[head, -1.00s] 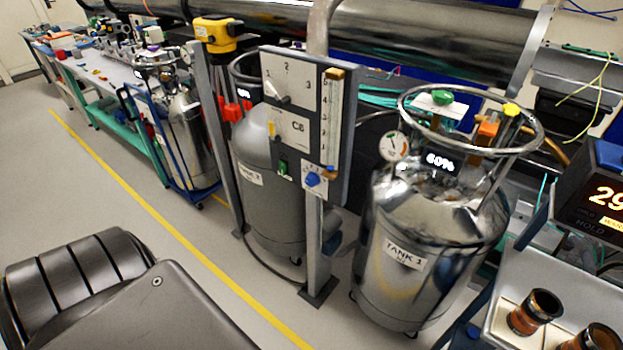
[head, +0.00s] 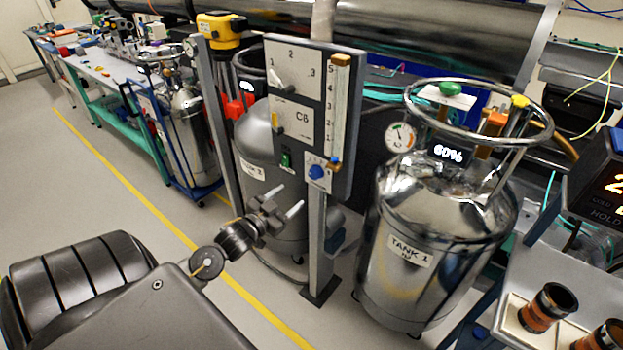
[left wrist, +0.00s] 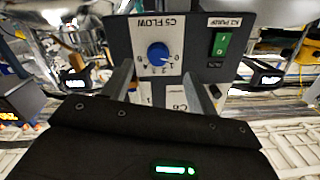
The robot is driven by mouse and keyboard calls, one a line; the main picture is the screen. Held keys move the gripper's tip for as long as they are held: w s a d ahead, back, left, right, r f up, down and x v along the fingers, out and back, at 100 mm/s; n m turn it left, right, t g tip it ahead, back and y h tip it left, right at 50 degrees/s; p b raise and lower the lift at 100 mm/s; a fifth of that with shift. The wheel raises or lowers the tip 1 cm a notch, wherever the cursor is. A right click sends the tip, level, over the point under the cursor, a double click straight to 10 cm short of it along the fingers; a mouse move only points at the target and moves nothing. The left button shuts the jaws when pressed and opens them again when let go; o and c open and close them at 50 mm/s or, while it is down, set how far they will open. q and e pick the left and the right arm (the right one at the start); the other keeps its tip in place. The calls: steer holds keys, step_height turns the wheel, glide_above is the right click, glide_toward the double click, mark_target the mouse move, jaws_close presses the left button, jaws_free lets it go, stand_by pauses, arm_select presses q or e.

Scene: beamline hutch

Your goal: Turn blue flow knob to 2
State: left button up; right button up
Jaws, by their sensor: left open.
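The blue flow knob (head: 317,172) sits on a small white plate low on the grey control panel (head: 356,120). In the left wrist view the blue knob (left wrist: 158,53) shows upside down under the label "C5 FLOW", with small numbers around it. Its pale pointer mark seems to aim to the lower right there; the number is too small to read surely. My left gripper (head: 292,198) is open and empty, below and left of the knob in the head view, apart from it. In the left wrist view its fingers (left wrist: 160,84) stand either side below the knob. My right gripper is not in view.
A green switch (head: 286,160) sits left of the knob on the panel; it also shows in the wrist view (left wrist: 221,44). A grey selector lever (head: 281,88) is above. The panel's post (head: 318,240) stands between Tank 1 (head: 430,225) and another tank (head: 262,150).

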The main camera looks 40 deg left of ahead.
mark_target(313, 174)
arm_select(q)
steer(key=w, duration=0.3)
steer(key=w+r+p, duration=0.1)
steer(key=w, duration=0.3)
steer(key=w+r+p, duration=0.1)
steer(key=w, duration=0.2)
steer(key=shift+w+d, duration=0.1)
steer(key=shift+w, duration=0.3)
steer(key=shift+c, duration=0.2)
steer(key=c, duration=1)
